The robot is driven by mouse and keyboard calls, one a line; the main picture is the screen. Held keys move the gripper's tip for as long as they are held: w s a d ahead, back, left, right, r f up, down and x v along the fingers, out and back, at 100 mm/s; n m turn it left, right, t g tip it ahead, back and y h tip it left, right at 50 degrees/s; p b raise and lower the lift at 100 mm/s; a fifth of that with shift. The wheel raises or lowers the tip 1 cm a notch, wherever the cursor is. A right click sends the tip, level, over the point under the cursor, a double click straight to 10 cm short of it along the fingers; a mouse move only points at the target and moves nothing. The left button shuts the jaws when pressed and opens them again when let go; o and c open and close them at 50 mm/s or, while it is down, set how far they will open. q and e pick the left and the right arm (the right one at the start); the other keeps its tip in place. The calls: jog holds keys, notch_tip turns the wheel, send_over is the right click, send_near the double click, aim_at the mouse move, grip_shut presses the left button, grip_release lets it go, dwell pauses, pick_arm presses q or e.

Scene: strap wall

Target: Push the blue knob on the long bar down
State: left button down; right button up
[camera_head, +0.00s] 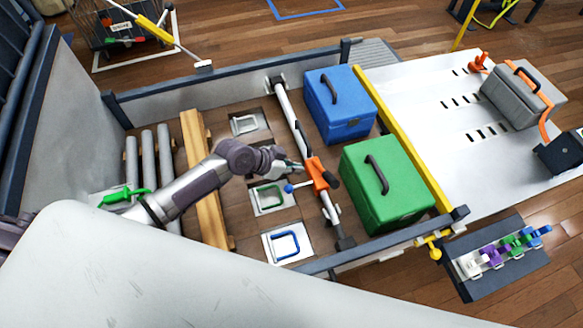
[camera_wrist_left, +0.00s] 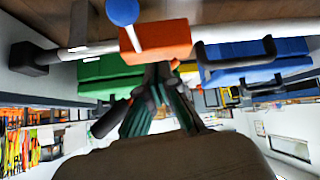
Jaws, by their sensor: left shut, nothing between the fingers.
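The long bar (camera_head: 291,113) is a pale bar running across the bed, with an orange block (camera_head: 319,176) clamped on it. The blue knob (camera_head: 289,188) sits on a short pale stem on the left side of that block. In the left wrist view the blue knob (camera_wrist_left: 122,11) is at the top edge, its stem over the orange block (camera_wrist_left: 165,40). My left gripper (camera_head: 298,168) is shut and empty, its tips close to the block and just beyond the knob. I cannot tell whether they touch the block. My right gripper is not in view.
A blue box (camera_head: 340,112) and a green box (camera_head: 390,190) stand right of the bar. Left of it, floor plates carry loops, including a blue loop (camera_head: 286,243). A wooden beam (camera_head: 203,180) lies under my left arm. A yellow rail (camera_head: 400,130) borders the right side.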

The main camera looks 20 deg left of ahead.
pick_arm(q)
jog(key=v, duration=0.7)
jog(key=shift+s+r, duration=0.15)
jog(key=shift+a, duration=0.1)
dwell(0.6)
